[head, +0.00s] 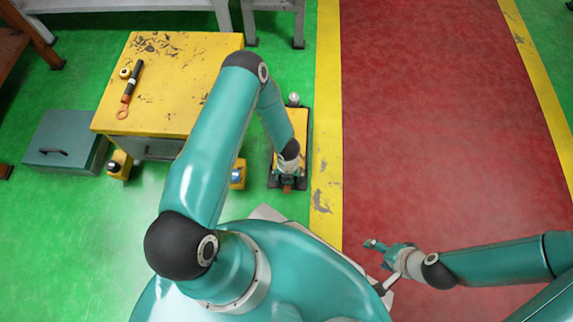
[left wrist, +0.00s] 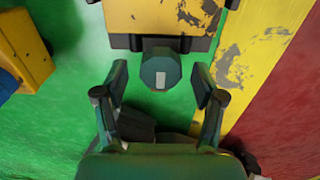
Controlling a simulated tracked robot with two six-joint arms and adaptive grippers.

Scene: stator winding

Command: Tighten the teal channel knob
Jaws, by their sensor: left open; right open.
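The teal channel knob (left wrist: 160,68) is dark, faceted and marked with a white bar. It sticks out from the near edge of a yellow, dark-framed unit (left wrist: 165,18) in the left wrist view. That unit also shows on the floor in the head view (head: 299,128). My left gripper (left wrist: 160,88) is open, with one finger on each side of the knob and visible gaps between. In the head view my left gripper (head: 288,181) is at the unit's near end, and the knob cannot be made out there. My right gripper (head: 379,256) is open and empty over the red floor's edge.
A yellow cabinet (head: 180,100) with a dark-handled tool (head: 130,88) on it stands to the left. A grey-green box (head: 62,138) and small yellow blocks (head: 119,163) (head: 238,175) are on the green floor. The red lane (head: 440,120) at right is clear.

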